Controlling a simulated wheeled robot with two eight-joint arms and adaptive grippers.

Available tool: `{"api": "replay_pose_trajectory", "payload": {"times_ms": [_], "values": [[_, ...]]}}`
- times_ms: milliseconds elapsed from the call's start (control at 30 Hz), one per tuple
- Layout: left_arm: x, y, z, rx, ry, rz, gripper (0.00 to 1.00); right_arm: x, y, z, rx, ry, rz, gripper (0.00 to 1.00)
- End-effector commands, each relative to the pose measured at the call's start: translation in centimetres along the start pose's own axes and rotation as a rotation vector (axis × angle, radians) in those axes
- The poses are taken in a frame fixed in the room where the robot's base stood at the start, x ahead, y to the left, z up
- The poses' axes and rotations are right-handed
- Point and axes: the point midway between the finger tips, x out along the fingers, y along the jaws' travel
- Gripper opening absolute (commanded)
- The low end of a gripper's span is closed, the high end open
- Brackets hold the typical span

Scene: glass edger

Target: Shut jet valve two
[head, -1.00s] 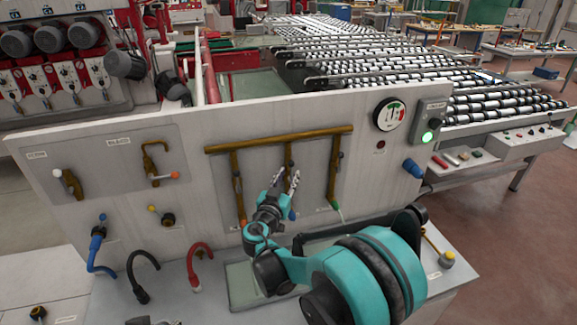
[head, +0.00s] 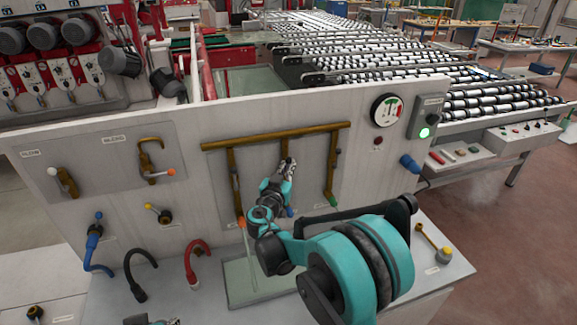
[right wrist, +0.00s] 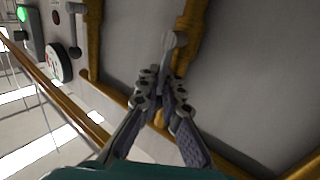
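The jet panel carries a brass pipe (head: 275,137) with three drop pipes. The middle drop pipe (head: 284,148) ends in a blue nozzle (head: 290,212), the left one in an orange nozzle (head: 241,222), the right one in a green nozzle (head: 332,201). My right gripper (head: 289,163) is in front of the middle pipe and hides most of it. In the right wrist view its fingertips (right wrist: 158,78) are together, close beside a grey valve lever (right wrist: 168,45); I cannot tell whether they touch it. Only a sliver of my left arm's end (head: 160,321) shows at the bottom edge.
A pressure gauge (head: 386,111) and a green-lit switch box (head: 427,117) are at the panel's right. Other valves and blue, black and red hoses (head: 196,262) are on its left. A glass plate (head: 232,285) lies below the nozzles. A roller conveyor (head: 490,100) stands behind.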

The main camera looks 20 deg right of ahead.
Motion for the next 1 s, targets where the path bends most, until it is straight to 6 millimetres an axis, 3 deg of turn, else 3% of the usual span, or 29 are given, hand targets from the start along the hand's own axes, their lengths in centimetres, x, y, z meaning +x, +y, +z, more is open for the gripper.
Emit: {"api": "replay_pose_trajectory", "payload": {"times_ms": [467, 1000], "values": [[-0.6, 0.0, -0.4, 0.0, 0.0, 0.0, 0.4, 0.5, 0.4, -0.6, 0.079, -0.052, -0.001, 0.0], [-1.9, 0.0, -1.4, 0.0, 0.0, 0.0, 0.4, 1.8, 2.4, 0.0, 0.478, -0.314, -0.002, 0.0]]}}
